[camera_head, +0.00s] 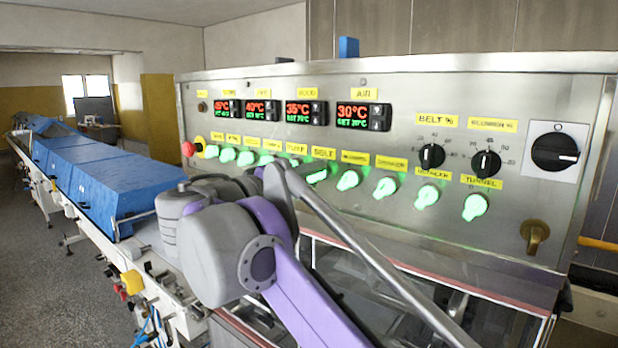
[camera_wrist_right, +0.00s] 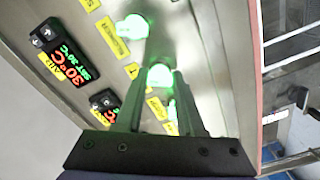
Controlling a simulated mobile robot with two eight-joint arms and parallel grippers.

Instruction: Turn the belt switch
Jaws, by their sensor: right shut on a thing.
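The belt switch is a green-lit knob under the yellow BELT label (camera_head: 323,153), in the row of lit knobs on the steel panel. In the head view it shows partly (camera_head: 317,177), close to my right arm. In the right wrist view a glowing knob (camera_wrist_right: 160,75), which appears to be the belt switch, sits between the two dark fingers of my right gripper (camera_wrist_right: 162,84). The gripper is shut on it. In the head view my purple and grey right arm hides most of the contact. The knob's exact angle cannot be told. My left gripper is not in view.
Another lit knob (camera_wrist_right: 132,27) is close beside the fingers. A red emergency button (camera_head: 188,149) sits at the panel's left end. Black dials (camera_head: 431,156) and a large black rotary switch (camera_head: 555,152) are at the right.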

